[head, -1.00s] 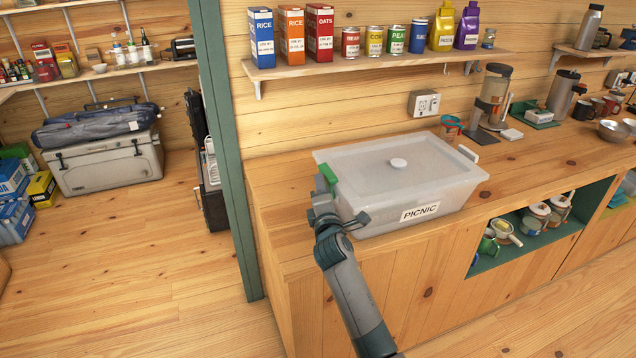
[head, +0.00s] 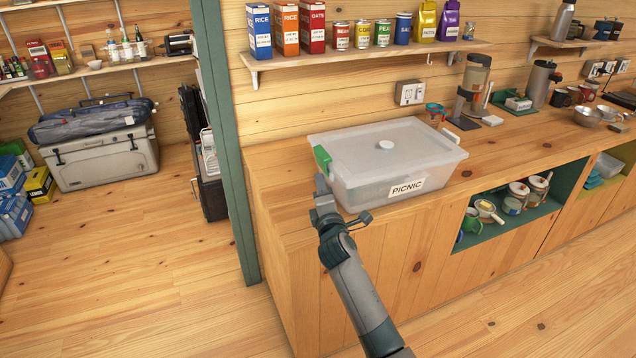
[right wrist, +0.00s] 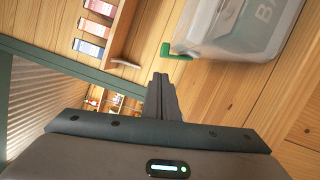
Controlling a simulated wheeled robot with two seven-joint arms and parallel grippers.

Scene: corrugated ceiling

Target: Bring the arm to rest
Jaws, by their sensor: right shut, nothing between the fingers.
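My right gripper (head: 322,186) is at the left end of the counter, just beside the left side of the translucent picnic box (head: 362,192). Its fingers (right wrist: 162,88) are together and empty in the right wrist view. The arm reaches up from the bottom of the head view. The box has its lid on, with a green latch (head: 322,160) at its left side. The latch also shows in the right wrist view (right wrist: 180,51), a little apart from the fingertips. My left gripper is not in view.
The wooden counter (head: 275,180) lies under the box. A shelf (head: 350,57) with boxes, cans and bottles hangs above it. A green post (head: 228,150) stands to the left. Open floor (head: 140,270) lies left of the counter.

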